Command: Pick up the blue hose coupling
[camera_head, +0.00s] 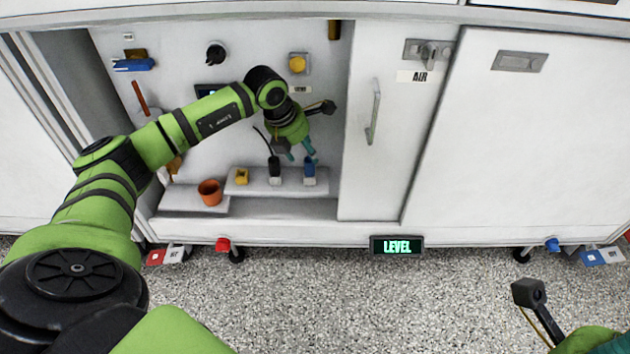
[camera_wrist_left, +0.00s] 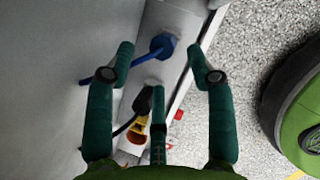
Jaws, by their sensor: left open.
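The blue hose coupling (camera_head: 310,168) stands on the white shelf inside the open cabinet, at the right end of a short row. In the left wrist view, the blue coupling (camera_wrist_left: 165,43) has a blue hose running off to the left. My left gripper (camera_head: 298,154) is open just above the coupling. In the wrist view, the coupling shows beyond and between the spread teal fingers (camera_wrist_left: 161,62), with nothing held. Only a green and teal part of my right gripper (camera_head: 612,346) shows at the bottom right corner; its fingertips are out of frame.
A black coupling (camera_head: 275,168) stands close left of the blue one, then a yellow piece (camera_head: 241,176). An orange pot (camera_head: 209,192) sits on a lower ledge. The cabinet door with a long handle (camera_head: 373,112) bounds the opening on the right.

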